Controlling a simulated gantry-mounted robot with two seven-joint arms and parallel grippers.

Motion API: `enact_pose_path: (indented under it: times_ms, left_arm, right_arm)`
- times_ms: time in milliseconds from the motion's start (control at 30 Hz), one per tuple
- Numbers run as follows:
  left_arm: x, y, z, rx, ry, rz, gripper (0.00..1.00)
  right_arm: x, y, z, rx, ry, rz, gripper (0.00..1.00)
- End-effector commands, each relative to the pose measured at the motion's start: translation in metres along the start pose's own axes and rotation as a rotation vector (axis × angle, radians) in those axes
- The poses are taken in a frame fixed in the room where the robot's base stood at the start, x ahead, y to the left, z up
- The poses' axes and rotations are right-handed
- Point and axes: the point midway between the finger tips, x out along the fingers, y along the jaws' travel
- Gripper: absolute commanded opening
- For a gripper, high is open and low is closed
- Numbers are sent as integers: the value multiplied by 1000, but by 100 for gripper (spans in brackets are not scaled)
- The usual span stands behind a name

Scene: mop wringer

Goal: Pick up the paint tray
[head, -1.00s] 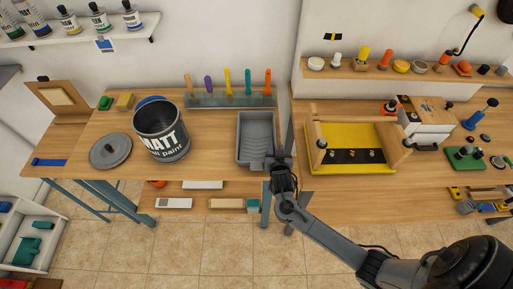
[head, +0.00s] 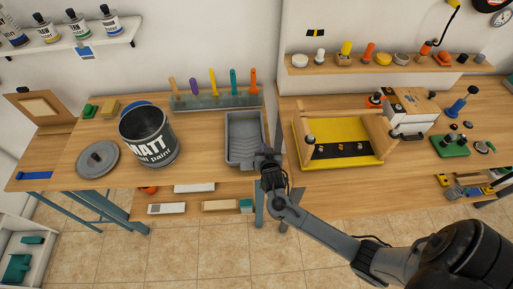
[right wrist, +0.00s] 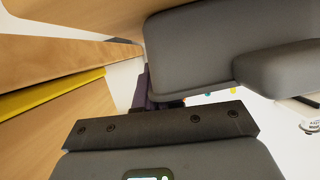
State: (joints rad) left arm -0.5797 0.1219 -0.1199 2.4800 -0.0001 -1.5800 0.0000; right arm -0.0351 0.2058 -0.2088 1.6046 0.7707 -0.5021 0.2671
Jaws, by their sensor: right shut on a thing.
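The grey paint tray (head: 233,155) lies at the front edge of the left wooden bench in the head view, its ribbed slope toward the front. My right gripper (head: 266,160) is at the tray's front right corner and is shut on its rim. I see no clear gap between tray and bench. In the right wrist view large grey gripper parts (right wrist: 195,110) fill much of the picture, and the grip itself is hard to make out. My left gripper is not in view.
An open paint can (head: 148,138) and its round lid (head: 97,159) stand left of the tray. A rack of coloured-handled tools (head: 215,101) is behind it. A yellow-based wooden frame (head: 340,140) stands on the right bench (head: 310,188). Bench space between can and tray is clear.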

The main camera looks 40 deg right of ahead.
Motion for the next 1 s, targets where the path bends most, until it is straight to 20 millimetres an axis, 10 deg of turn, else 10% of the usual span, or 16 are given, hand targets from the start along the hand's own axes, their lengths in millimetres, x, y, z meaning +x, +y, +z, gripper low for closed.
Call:
enact_pose_path:
  times_ms: [1000]
  left_arm:
    - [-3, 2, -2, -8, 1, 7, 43]
  right_arm:
    - [-26, -6, -64, 3, 4, -1, 0]
